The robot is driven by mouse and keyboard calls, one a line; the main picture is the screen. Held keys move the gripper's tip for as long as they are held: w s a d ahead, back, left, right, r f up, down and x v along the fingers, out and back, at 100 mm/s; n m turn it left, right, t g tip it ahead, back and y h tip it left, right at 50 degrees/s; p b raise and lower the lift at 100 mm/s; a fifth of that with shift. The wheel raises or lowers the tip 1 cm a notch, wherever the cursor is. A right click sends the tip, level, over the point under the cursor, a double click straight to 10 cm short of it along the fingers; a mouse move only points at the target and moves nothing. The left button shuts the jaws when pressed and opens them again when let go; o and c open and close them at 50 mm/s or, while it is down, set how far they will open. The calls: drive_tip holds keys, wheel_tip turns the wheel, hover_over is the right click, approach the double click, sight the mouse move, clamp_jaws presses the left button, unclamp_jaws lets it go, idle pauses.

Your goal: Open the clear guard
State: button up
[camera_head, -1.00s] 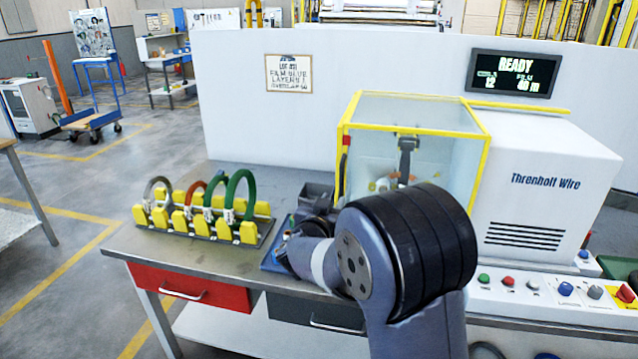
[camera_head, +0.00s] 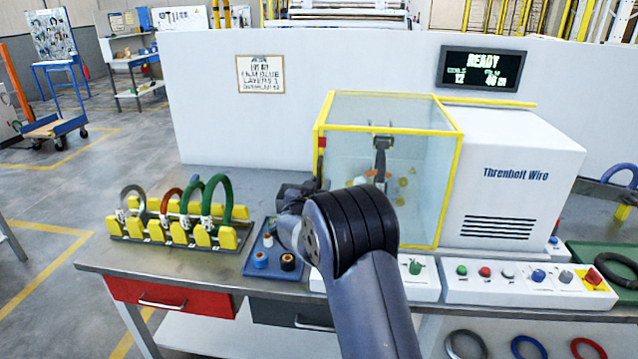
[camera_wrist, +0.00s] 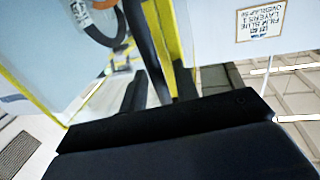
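The clear guard (camera_head: 345,140) is a see-through box with a yellow frame on the left side of the white machine. It looks closed in the head view. A black handle (camera_head: 383,150) is on its front, and a red piece sits on its left edge. My gripper (camera_head: 290,192) is dark and beside the guard's lower left corner, partly hidden by my own arm. In the wrist view the guard (camera_wrist: 50,55) fills the left, with a yellow frame edge near dark finger-like parts.
A yellow rack (camera_head: 150,228) of several coloured coils stands left on the bench. A blue tray (camera_head: 262,245) with tape rolls lies below my gripper. Control buttons (camera_head: 538,276) line the front right. A white wall (camera_head: 210,110) stands behind. My arm blocks the guard's lower front.

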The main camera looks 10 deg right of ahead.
drive_tip(key=shift+w+d, duration=0.1)
drive_tip(key=shift+c, duration=0.3)
clamp_jaws()
